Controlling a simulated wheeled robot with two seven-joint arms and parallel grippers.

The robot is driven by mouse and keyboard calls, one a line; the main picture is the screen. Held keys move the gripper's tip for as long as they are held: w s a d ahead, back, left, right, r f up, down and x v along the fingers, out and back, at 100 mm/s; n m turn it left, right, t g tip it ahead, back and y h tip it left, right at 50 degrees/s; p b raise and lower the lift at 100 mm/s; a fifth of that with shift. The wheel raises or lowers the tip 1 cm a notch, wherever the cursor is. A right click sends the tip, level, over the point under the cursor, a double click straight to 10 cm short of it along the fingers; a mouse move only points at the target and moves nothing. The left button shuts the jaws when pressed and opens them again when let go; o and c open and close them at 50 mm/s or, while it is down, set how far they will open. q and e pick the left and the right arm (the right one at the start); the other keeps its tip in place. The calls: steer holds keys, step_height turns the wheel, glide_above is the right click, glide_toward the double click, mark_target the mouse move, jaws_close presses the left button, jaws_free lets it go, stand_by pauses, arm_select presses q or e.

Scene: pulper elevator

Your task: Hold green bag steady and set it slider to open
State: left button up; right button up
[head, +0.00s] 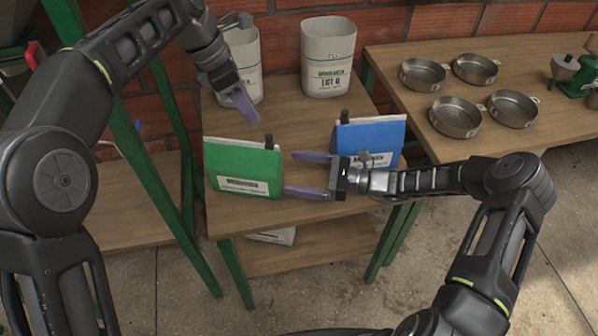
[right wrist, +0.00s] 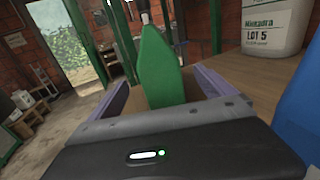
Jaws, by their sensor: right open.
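The green bag (head: 235,162) stands upright near the front left of the wooden table, with a white label low on its face. A dark slider (head: 268,142) sits at the right end of its top edge. My right gripper (head: 291,173) is open at the bag's right edge. In the right wrist view the green bag (right wrist: 158,70) shows edge-on between the spread fingers; contact cannot be told. My left gripper (head: 240,103) hangs above and behind the bag, apart from it, fingers pointing down. Its fingers overlap in view, so its opening is unclear.
A blue bag (head: 375,136) stands right of the green one, partly behind my right gripper. Two white containers, one left (head: 247,60) and one right (head: 328,55), stand at the back. Several metal pans (head: 455,117) lie on the right table. Green posts frame the table.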

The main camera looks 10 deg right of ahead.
mark_target(269, 169)
steer(key=shift+a, duration=0.15)
steer(key=x, duration=0.7)
steer(key=shift+w+a, duration=0.1)
steer(key=shift+a, duration=0.2)
steer(key=shift+c, duration=0.4)
